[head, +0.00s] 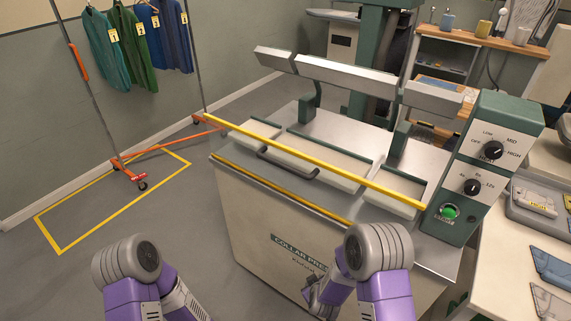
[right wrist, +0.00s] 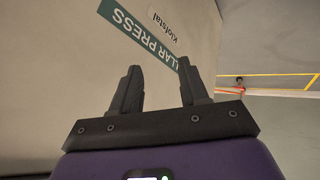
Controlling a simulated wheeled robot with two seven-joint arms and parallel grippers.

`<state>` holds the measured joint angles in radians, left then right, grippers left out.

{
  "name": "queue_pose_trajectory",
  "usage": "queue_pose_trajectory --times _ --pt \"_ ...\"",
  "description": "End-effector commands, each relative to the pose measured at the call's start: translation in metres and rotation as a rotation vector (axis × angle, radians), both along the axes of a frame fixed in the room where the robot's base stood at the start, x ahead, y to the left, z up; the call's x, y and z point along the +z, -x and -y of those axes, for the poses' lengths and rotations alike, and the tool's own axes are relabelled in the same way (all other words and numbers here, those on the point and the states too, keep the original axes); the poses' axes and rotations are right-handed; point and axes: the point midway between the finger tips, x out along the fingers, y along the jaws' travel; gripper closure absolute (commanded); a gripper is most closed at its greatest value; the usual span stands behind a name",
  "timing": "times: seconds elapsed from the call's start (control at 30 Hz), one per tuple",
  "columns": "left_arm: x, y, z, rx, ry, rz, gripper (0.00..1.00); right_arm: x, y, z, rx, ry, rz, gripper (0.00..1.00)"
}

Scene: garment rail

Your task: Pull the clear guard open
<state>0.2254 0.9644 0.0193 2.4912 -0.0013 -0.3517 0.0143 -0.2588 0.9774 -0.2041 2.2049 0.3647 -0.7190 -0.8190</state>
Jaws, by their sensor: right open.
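The collar press (head: 300,225) stands in front of me. The clear guard is hard to make out; a yellow bar (head: 315,163) that looks like its top edge runs across the front of the press top. A dark bar handle (head: 288,164) sits just below the yellow bar, left of its middle. My right gripper (head: 312,292) is low in front of the press's front panel, partly hidden by my arm, below and apart from the handle. In the right wrist view the right gripper (right wrist: 160,68) is open and empty, facing the panel lettering. My left gripper is out of view.
A control box (head: 490,165) with two dials and a green button stands at the press's right. A worktable (head: 505,265) with trays is farther right. A garment rail (head: 90,95) with hung shirts stands at the left.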

Motion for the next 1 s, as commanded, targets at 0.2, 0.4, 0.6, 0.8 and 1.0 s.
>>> queue_pose_trajectory --times 0.2,0.4,0.6,0.8,1.0 --pt "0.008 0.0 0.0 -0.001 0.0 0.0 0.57 0.143 -0.105 -0.049 0.242 0.549 0.466 0.56" --pt "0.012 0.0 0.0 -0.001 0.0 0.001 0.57 0.267 -0.129 -0.1 0.259 0.963 0.719 0.56" --pt "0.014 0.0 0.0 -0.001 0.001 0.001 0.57 0.325 -0.125 -0.123 0.22 1.151 0.797 0.56" --pt "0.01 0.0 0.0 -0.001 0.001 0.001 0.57 0.333 -0.143 -0.119 0.21 1.179 0.802 0.56" --pt "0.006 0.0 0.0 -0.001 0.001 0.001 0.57 0.338 -0.173 -0.112 0.213 1.176 0.802 0.56"
